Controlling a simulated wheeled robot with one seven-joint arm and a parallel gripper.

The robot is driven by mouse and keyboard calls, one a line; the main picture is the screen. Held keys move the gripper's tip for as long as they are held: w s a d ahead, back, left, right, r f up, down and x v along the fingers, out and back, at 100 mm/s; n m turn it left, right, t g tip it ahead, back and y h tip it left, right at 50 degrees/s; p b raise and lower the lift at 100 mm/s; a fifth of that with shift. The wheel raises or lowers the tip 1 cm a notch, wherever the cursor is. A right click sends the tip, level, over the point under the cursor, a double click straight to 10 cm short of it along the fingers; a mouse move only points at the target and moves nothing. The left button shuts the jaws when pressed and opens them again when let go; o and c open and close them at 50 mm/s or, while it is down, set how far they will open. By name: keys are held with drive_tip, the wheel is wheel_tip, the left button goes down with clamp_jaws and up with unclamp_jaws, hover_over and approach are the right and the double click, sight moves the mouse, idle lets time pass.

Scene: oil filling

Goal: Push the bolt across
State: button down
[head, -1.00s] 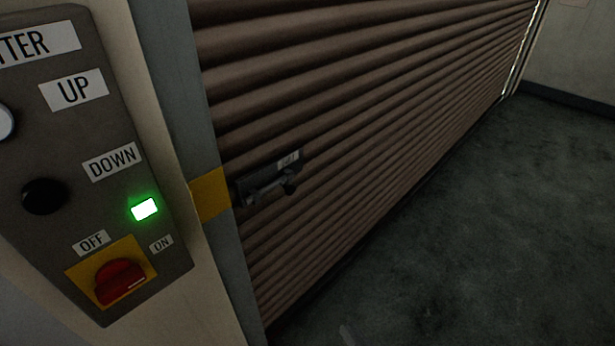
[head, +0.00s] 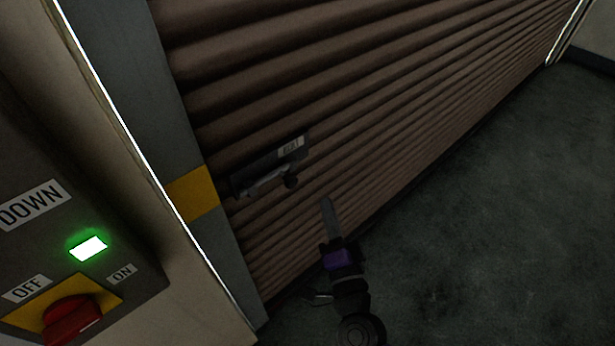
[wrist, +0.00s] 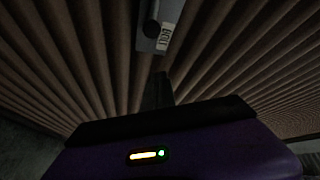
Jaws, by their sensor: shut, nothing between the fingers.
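The bolt (head: 266,181) is a dark metal bar with a round knob at its right end. It sits on a dark plate labelled BOLT, fixed to the brown ribbed shutter. A yellow patch (head: 192,194) marks the grey door frame just left of it. My gripper (head: 327,203) is shut and empty, below and to the right of the knob, and looks apart from it. In the wrist view the bolt plate (wrist: 158,28) is at the top, beyond my gripper's dark fingers (wrist: 161,76). Whether the bar reaches into the frame is too dark to tell.
A grey control box (head: 60,240) with DOWN, OFF and ON labels, a lit green lamp (head: 88,248) and a red switch (head: 70,318) is on the wall at left. The shutter (head: 400,90) extends right. The dark floor (head: 490,220) at right looks clear.

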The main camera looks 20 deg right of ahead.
drive_tip(key=p+x, duration=0.1)
drive_tip(key=x, duration=0.9)
drive_tip(key=shift+s+a+f, duration=0.1)
drive_tip(key=shift+a+f, duration=0.2)
drive_tip(key=shift+a, duration=0.3)
drive_tip(key=shift+s+a+f, duration=0.1)
drive_tip(key=shift+a+f, duration=0.2)
drive_tip(key=shift+a, duration=0.35)
drive_tip(key=shift+s+a+f, duration=0.1)
drive_tip(key=shift+a+f, duration=0.2)
drive_tip(key=shift+a, duration=0.3)
drive_tip(key=shift+p, duration=0.3)
drive_tip(key=shift+s+a+p, duration=0.25)
drive_tip(key=shift+a+p, duration=0.1)
drive_tip(key=shift+a, duration=0.45)
drive_tip(key=shift+s+a+p, duration=0.25)
drive_tip(key=shift+a+p, duration=0.05)
drive_tip(key=shift+a, duration=0.55)
drive_tip(key=shift+s+a+p, duration=0.25)
drive_tip(key=shift+a+p, duration=0.1)
drive_tip(key=shift+a, duration=0.45)
